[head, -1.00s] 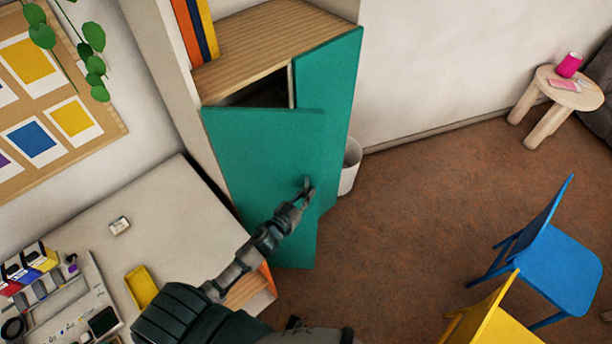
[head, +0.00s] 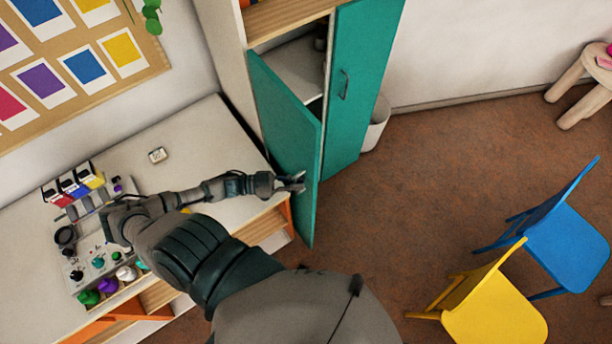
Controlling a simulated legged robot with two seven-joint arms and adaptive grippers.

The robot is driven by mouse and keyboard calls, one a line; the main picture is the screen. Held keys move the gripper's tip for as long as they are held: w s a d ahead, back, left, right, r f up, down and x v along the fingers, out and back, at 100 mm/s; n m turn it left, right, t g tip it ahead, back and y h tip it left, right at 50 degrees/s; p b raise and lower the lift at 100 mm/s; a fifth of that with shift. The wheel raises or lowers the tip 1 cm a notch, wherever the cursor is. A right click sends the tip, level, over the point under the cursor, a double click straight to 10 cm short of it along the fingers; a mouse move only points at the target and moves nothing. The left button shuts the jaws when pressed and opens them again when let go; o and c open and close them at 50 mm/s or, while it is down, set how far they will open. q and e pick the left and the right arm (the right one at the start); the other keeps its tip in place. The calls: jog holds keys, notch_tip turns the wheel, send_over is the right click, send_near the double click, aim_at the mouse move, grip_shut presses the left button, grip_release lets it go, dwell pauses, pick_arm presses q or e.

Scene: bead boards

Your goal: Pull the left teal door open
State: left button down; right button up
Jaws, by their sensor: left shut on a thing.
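The left teal door (head: 287,130) of the cabinet stands partly open, swung outward toward the desk side. A dark gap with a pale shelf (head: 300,68) shows behind it. My left gripper (head: 297,182) is shut at the door's outer face near its free edge, where the handle is; the handle itself is hidden by the fingers. My right gripper is not in view.
A white desk (head: 195,130) with bottles, small boxes and a tool tray (head: 85,250) lies on the left, beside the open door. A white bin (head: 377,124) stands right of the cabinet. A yellow chair (head: 492,310) and a blue chair (head: 567,250) stand at right. Brown floor between is clear.

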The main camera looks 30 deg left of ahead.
pick_arm(q)
jog(key=shift+s+a+r+m, duration=0.2)
jog(key=shift+s+a+m, duration=0.1)
jog(key=shift+s+a, duration=0.2)
jog(key=c, duration=1.5)
grip_release()
jog(key=v, duration=1.2)
jog(key=shift+w+a+f, duration=0.2)
jog(key=shift+w+a, duration=0.05)
jog(key=shift+a, duration=0.05)
